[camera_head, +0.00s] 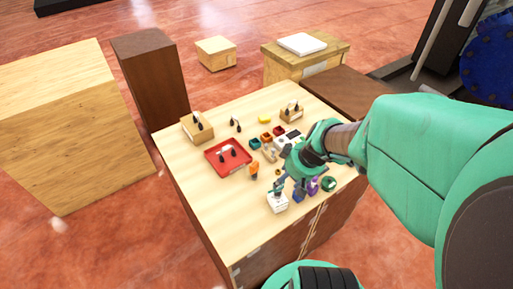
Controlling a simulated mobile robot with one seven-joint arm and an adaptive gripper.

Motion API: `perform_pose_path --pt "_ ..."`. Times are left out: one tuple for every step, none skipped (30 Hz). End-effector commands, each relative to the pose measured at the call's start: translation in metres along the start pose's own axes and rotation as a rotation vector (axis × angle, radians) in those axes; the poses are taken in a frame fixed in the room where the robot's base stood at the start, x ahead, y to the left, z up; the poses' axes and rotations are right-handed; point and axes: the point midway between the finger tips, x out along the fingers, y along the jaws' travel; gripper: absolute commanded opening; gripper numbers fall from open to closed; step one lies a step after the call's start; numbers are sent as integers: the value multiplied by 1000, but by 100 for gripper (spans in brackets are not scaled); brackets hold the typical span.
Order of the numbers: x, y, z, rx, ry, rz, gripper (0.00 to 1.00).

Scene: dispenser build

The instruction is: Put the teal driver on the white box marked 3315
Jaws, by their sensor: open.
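A small white box (277,203) stands near the front edge of the wooden table; any number on it is too small to read. My gripper (288,187) points down just behind and above this box, and its jaws are open. My gripper and arm hide part of the table's right side. I cannot make out a teal driver for certain. A green round thing (328,184) lies right of my gripper, and a small teal box (255,143) stands farther back; neither is clearly a driver.
A red tray (219,163) holds dark-tipped items. Wooden holders stand at the back left (198,130) and back right (292,115). An orange item (254,169) is left of my gripper. Blue and purple things crowd its right. The table's front left (215,205) is bare.

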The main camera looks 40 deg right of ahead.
Motion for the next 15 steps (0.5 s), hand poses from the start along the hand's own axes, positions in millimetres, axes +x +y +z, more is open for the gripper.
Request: perform_pose_path --pt "-8 1 0 0 2 3 54" --pt "-12 1 0 0 2 3 54" --pt "-16 1 -1 1 2 2 54" --pt "-20 1 -1 1 2 2 54" --pt "-22 1 -1 1 2 2 54" --pt "-25 1 -1 1 2 2 54" --pt "-27 0 0 0 1 1 54" --pt "-28 0 0 0 0 1 54" --pt "-29 0 0 0 0 0 54" --pt "-30 0 0 0 -1 0 54" --pt "-31 0 0 0 -1 0 54" --pt "-31 0 0 0 -1 0 54" --pt "-31 0 0 0 -1 0 54" --pt "-31 0 0 0 -1 0 54" --pt "-31 0 0 0 -1 0 54"
